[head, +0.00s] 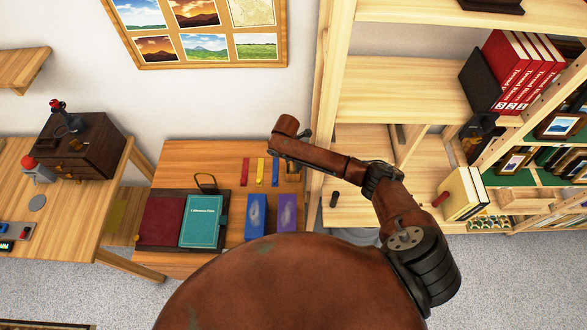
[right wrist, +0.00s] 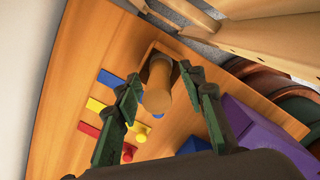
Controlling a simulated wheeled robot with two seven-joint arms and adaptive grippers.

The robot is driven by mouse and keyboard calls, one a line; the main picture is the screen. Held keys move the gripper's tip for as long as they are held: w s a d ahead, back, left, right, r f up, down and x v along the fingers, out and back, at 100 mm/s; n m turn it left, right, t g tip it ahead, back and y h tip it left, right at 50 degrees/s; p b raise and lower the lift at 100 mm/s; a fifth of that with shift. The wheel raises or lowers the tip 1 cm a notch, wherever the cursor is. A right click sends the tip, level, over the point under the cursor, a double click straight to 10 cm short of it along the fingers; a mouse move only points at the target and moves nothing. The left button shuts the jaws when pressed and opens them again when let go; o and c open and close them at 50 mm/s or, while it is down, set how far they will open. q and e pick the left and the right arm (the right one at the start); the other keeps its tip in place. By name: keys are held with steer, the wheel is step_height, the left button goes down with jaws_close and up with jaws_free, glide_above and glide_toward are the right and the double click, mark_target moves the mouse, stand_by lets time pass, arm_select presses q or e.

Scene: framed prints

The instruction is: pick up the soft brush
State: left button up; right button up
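In the right wrist view, a tan, rounded wooden piece (right wrist: 156,98), which may be the soft brush's handle, stands up at a wooden holder or tray. Its lower part looks darker, and I see no bristles. My right gripper (right wrist: 160,78) is open, with one dark finger on each side of this piece and visible gaps. Whether the fingers reach down to its level I cannot tell. In the head view, my right arm reaches over the wooden table (head: 178,155), and its wrist hides much of the gripper and the piece. My left gripper is not in view.
Red (head: 245,171), yellow (head: 260,171) and blue (head: 275,171) strips lie beside the gripper. A blue box (head: 256,217), a purple box (head: 287,212) and a teal book (head: 202,221) are nearer me. A wooden shelf unit (head: 400,92) stands close on the right.

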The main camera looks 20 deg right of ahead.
jaws_close()
steer(key=shift+r, duration=0.1)
stand_by(0.4)
